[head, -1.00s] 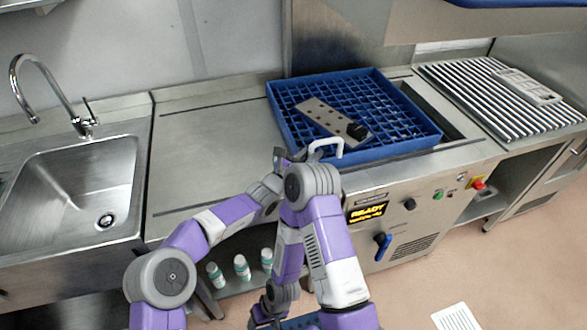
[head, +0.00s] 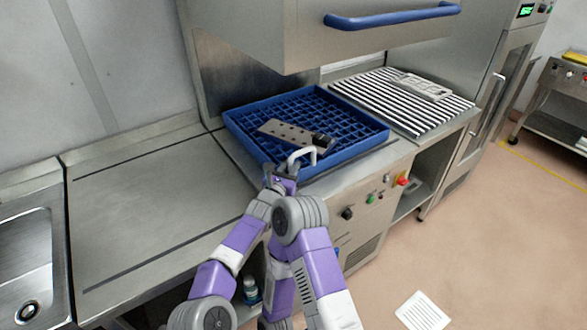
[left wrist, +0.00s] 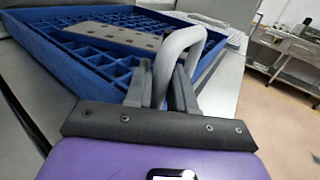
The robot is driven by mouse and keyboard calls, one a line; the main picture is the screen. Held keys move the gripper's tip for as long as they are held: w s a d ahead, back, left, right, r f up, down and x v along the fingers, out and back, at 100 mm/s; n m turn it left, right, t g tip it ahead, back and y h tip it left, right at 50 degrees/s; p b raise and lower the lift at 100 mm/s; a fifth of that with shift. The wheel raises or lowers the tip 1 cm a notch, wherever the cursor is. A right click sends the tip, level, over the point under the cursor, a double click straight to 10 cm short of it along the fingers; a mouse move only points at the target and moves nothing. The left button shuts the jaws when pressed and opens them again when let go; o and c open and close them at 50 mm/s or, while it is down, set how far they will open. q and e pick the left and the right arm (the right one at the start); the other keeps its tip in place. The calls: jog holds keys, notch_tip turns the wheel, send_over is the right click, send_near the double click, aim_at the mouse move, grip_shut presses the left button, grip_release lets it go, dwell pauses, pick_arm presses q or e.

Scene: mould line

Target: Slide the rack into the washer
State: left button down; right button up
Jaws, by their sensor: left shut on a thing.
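The blue rack (head: 352,147) is a grid tray lying flat in the washer bed, under the raised washer hood (head: 300,35). Its left side is close to the seam with the left counter. A grey plate with holes (head: 285,132) and a black knob-like part (head: 322,141) lie in it. The left wrist view shows the handle (left wrist: 180,42) between the fingers (left wrist: 163,90). My right gripper does not show.
The hood's blue bar handle (head: 395,16) is above. A striped roller surface (head: 395,100) with a pale grey piece on it (head: 420,86) adjoins on the right. The left counter (head: 150,200) is clear. A sink (head: 30,265) is at far left.

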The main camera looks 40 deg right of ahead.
pick_arm(q)
jog(key=shift+s+d+f, duration=0.1)
jog(key=shift+d, duration=0.35)
jog(key=shift+s, duration=0.1)
jog(key=c, duration=1.3)
grip_release()
jog(key=shift+d, duration=0.1)
jog(key=shift+o, duration=1)
jog(key=shift+d, duration=0.15)
